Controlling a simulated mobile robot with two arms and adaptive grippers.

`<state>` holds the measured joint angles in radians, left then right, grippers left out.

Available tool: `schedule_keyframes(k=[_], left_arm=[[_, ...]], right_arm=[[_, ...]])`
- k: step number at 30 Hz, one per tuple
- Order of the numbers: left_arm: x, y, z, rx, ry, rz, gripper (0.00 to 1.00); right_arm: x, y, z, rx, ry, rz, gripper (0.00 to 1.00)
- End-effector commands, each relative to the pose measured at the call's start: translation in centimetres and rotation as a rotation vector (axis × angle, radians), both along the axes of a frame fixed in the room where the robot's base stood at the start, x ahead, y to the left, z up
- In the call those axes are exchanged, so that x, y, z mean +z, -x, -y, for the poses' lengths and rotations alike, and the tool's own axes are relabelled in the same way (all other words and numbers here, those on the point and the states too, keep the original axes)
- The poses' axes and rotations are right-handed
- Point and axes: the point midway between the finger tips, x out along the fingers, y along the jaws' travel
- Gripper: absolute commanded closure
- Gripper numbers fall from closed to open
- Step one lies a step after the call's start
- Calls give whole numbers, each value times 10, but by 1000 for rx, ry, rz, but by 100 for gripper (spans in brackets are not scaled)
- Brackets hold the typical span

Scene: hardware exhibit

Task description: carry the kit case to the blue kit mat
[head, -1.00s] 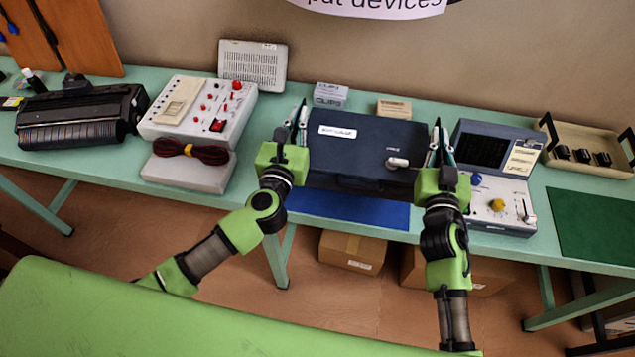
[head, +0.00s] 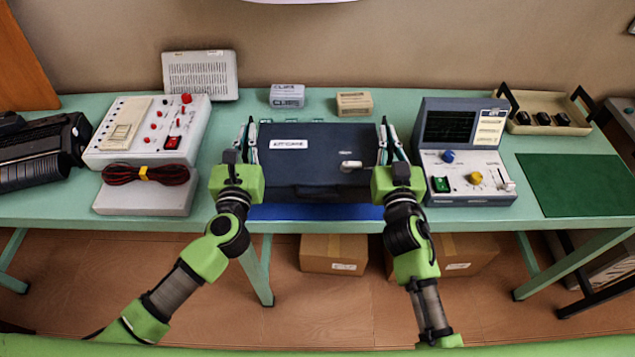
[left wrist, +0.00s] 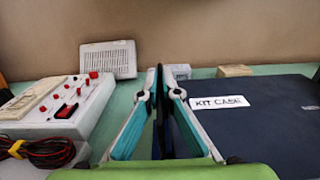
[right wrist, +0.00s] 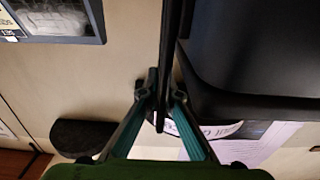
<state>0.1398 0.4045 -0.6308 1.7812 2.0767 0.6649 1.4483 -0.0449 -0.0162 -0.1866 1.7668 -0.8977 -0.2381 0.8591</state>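The dark blue kit case (head: 318,160) with its white label is level between my two grippers in the head view. It covers most of the blue kit mat (head: 315,212), whose front strip shows below it. I cannot tell whether the case touches the mat. My left gripper (head: 247,135) is at the case's left side; in the left wrist view its fingers (left wrist: 162,95) close on a thin dark part beside the labelled lid (left wrist: 262,115). My right gripper (head: 390,140) is at the right side; its fingers (right wrist: 157,95) close on a dark bar in the right wrist view.
A control box (head: 150,130) and a grey box with a red cable (head: 150,178) stand left. An oscilloscope unit (head: 463,150) stands close to my right gripper. Small boxes (head: 287,96) (head: 354,103) lie behind the case. A green mat (head: 580,185) is clear at right.

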Motion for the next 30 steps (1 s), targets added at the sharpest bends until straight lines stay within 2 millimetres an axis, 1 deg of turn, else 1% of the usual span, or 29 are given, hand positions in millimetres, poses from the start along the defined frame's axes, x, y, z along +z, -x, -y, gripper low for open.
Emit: schedule_keyframes(k=[2,8,30], left_arm=[[2,-1,-2,5,-2,5,100],[-4,-1,-2,5,-2,5,100],[-44,-1,-2,6,-2,5,100]], right_arm=[[2,-1,2,-3,1,5,100],[-4,-1,2,-3,1,5,100],[-43,-1,2,-3,1,5,100]])
